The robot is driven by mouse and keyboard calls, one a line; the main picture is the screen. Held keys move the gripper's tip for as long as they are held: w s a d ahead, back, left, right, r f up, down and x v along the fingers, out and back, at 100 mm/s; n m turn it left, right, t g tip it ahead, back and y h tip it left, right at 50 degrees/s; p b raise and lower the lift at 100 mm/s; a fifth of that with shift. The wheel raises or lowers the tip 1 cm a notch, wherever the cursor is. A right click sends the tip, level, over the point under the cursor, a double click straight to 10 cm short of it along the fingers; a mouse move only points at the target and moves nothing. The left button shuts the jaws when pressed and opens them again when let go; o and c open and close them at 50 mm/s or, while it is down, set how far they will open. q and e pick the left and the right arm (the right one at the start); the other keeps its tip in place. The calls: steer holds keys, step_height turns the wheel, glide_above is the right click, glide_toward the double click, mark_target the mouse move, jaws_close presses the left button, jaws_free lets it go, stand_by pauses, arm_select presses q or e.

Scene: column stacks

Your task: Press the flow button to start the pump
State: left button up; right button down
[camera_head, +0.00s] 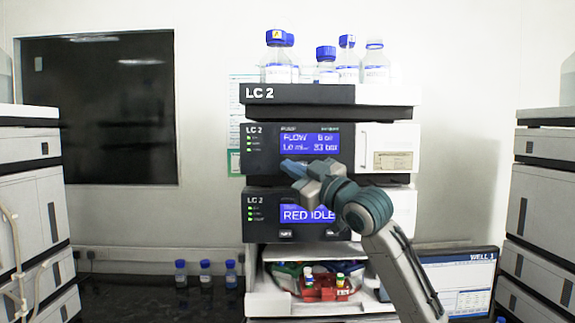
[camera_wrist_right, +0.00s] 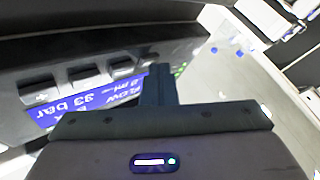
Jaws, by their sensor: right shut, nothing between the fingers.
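The upper LC 2 pump module (camera_head: 262,146) has a blue display (camera_head: 310,144) with a FLOW line and a pressure of about 33 bar. The same display (camera_wrist_right: 85,100) appears inverted in the right wrist view, with a row of dark buttons (camera_wrist_right: 82,80) beside it. My right gripper (camera_head: 291,167) is shut and empty at the lower left of this display, covering the button row in the head view. In the wrist view its closed fingers (camera_wrist_right: 158,88) reach the panel near the button at the FLOW end (camera_wrist_right: 120,65). I cannot tell whether they touch it. My left gripper is not in view.
A lower LC 2 module (camera_head: 258,231) shows RED IDLE. Blue-capped bottles (camera_head: 376,62) stand on top of the stack. Below is an open bay with coloured parts (camera_head: 322,287). A monitor (camera_head: 460,283) stands at right, and other stacks (camera_head: 30,190) flank both sides.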

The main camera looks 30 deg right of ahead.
stand_by(0.4)
steer(key=shift+s+a, duration=0.4)
steer(key=shift+s, duration=0.3)
steer(key=shift+a+f, duration=0.1)
steer(key=shift+s+a+b, duration=0.15)
steer(key=shift+s+a, duration=0.25)
steer(key=shift+s, duration=0.3)
steer(key=shift+s+a+b, duration=0.1)
steer(key=shift+s+a, duration=0.35)
steer(key=shift+s, duration=0.25)
steer(key=shift+s+a+b, duration=0.15)
steer(key=shift+s+a, duration=0.25)
steer(key=shift+s, duration=0.3)
